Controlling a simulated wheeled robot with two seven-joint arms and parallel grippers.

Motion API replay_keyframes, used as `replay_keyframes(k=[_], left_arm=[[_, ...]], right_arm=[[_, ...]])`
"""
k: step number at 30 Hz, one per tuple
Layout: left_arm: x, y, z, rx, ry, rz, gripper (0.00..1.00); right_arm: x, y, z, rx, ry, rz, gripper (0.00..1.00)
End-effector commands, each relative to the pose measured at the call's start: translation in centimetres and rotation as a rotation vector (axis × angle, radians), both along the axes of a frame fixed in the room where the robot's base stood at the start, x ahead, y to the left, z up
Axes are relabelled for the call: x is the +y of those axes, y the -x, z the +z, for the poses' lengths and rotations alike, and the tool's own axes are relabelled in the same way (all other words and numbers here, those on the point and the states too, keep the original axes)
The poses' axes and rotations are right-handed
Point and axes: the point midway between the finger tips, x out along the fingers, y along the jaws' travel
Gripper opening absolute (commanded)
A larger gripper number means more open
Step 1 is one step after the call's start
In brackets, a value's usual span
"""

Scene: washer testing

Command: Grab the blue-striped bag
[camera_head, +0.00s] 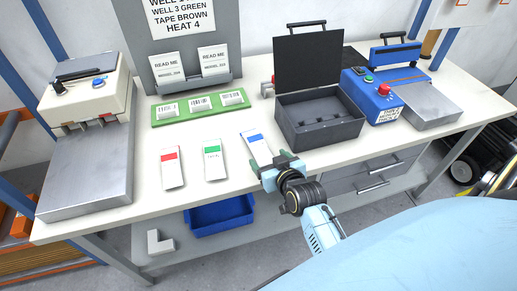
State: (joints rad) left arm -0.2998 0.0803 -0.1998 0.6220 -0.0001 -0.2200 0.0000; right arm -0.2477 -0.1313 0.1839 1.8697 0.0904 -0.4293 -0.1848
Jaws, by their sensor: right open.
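The blue-striped bag (255,144) is a flat white packet with a blue band near its top. It lies on the white table, to the right of a green-striped bag (214,160) and a red-striped bag (172,168). My right gripper (272,165) is open at the lower end of the blue-striped bag, close to the table's front edge. It covers that end, and I cannot tell whether the fingers touch the bag. My left gripper is not in view.
A black open-lidded case (318,119) stands just right of the bag. A blue sealing machine (375,95) is farther right. A green tray (199,107) with white packets lies behind the bags. A grey-and-cream machine (88,160) stands at the left.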

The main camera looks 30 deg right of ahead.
Motion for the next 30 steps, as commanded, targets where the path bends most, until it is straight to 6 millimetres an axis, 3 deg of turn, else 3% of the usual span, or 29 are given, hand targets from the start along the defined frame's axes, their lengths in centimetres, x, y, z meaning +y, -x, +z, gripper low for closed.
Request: replay_keyframes(k=[5, 15, 23, 30], left_arm=[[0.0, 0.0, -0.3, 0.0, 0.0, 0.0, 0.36], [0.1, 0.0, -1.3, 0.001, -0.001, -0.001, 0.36], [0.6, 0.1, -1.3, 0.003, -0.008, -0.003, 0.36], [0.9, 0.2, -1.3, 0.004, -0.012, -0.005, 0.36]], right_arm=[[-0.1, -1.1, -0.4, -0.001, 0.0, 0.0, 0.76], [-0.7, -5.2, -2.1, 0.0, -0.001, 0.0, 0.76], [-0.8, -5.5, -2.2, 0.001, 0.0, 0.0, 0.76], [-0.7, -5.5, -2.2, 0.001, 0.0, 0.0, 0.49]])
